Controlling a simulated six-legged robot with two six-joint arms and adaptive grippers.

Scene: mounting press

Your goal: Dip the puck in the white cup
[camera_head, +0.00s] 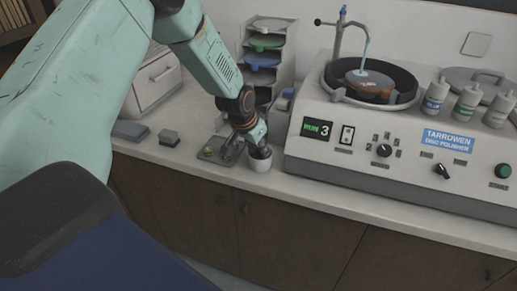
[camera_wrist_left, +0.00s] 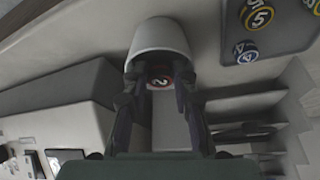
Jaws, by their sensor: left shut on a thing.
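The white cup (camera_head: 260,164) stands on the counter near its front edge, left of the polisher. My left gripper (camera_head: 259,146) points down at the cup's mouth, with its fingertips at the rim. In the left wrist view the white cup (camera_wrist_left: 160,38) is upside down in the picture, beyond the fingers. My left gripper (camera_wrist_left: 160,88) is shut on a puck (camera_wrist_left: 160,78), whose face shows a red ring and the number 2. The puck is at the cup's opening; how deep it sits is hard to tell. My right gripper is not in view.
A grey tray (camera_head: 216,157) with numbered pucks (camera_wrist_left: 247,52) lies just left of the cup. The disc polisher (camera_head: 350,168) stands close on the right, with bottles (camera_head: 467,103) on top. A shelf rack (camera_head: 267,42) stands behind.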

